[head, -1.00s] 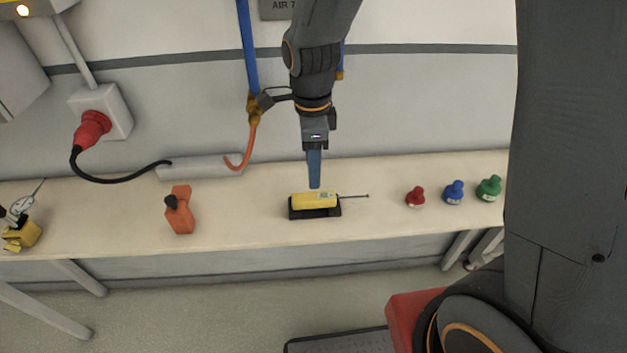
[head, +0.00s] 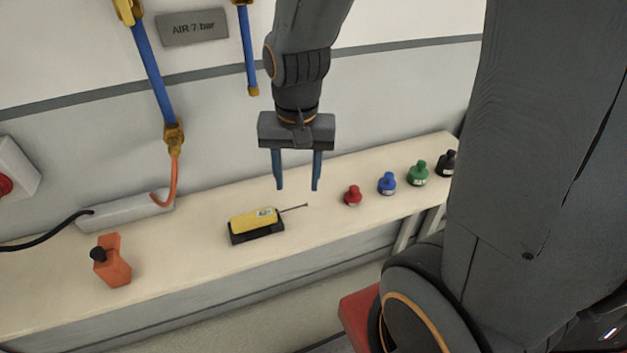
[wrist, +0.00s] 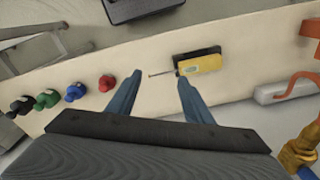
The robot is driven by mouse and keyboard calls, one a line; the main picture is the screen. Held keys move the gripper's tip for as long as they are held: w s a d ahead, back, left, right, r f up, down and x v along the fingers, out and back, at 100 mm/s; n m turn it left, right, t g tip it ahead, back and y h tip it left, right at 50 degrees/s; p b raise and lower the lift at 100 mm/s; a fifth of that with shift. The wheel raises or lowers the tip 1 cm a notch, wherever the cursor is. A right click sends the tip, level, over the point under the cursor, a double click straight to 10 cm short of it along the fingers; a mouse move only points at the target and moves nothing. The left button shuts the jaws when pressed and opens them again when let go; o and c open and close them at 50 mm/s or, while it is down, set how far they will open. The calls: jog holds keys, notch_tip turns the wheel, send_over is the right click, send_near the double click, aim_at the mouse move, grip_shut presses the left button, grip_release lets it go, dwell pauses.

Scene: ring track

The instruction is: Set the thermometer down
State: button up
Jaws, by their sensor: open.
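The thermometer (head: 254,220) is a yellow body with a small display and a thin dark probe pointing right in the head view. It rests in a black holder (head: 258,237) on the bench. The wrist view also shows the thermometer (wrist: 203,63), its probe reaching toward the space between the fingers. My gripper (head: 297,188) is open and empty, with two blue fingers pointing down. In the head view it appears above and to the right of the thermometer, apart from it.
A grey box (head: 125,212) with a cable lies behind.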

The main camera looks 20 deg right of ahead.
jog(key=s+d+n, duration=0.1)
jog(key=n, duration=0.1)
jog(key=s+d+n, duration=0.1)
jog(key=d+n, duration=0.1)
jog(key=shift+s+f+n, duration=0.15)
jog(key=shift+s+n, duration=0.05)
jog(key=shift+n, duration=0.2)
jog(key=shift+a, duration=0.1)
